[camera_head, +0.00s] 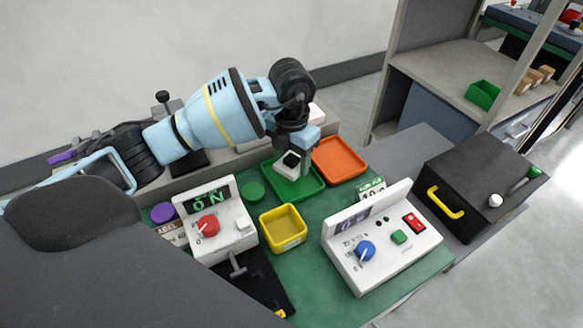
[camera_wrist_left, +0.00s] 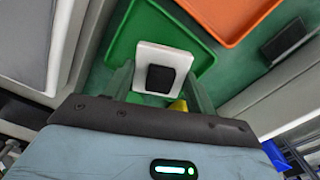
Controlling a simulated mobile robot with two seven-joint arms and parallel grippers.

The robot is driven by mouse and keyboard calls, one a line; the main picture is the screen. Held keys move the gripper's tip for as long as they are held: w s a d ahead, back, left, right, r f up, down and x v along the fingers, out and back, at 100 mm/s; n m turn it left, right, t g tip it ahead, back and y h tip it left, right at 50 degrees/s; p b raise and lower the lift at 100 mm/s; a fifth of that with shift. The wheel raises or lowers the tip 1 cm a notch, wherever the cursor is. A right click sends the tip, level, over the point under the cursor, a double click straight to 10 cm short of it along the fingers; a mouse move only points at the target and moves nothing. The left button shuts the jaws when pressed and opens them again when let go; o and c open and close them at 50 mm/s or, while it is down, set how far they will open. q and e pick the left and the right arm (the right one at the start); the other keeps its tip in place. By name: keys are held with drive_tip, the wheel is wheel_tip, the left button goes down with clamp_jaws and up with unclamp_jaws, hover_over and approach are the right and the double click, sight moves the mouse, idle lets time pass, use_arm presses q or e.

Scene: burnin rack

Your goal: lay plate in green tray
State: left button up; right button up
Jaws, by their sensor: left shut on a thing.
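The plate (camera_wrist_left: 178,57) is a white square with a black block on top. My left gripper (camera_wrist_left: 160,85) is shut on it, with a finger at each side, as the left wrist view shows. In the head view the plate (camera_head: 286,171) is under my left gripper (camera_head: 291,150), over the green tray (camera_head: 310,191). The green tray also shows behind the plate in the left wrist view (camera_wrist_left: 125,45). I cannot tell whether the plate touches the tray floor. My right gripper is not in view.
An orange tray (camera_head: 340,160) lies right of the green tray. A yellow bin (camera_head: 283,227) and a green disc (camera_head: 253,190) are in front. White control boxes stand at left (camera_head: 217,222) and right (camera_head: 383,240). A black box (camera_head: 478,185) with a yellow handle stands far right.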

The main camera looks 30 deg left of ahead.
sight(291, 169)
use_arm(q)
drive_tip(key=shift+f, duration=1.8)
drive_tip(key=shift+f, duration=0.2)
drive_tip(key=o, duration=1)
drive_tip(key=shift+r, duration=0.15)
wheel_tip(291, 169, up, 12)
drive_tip(key=shift+r, duration=0.1)
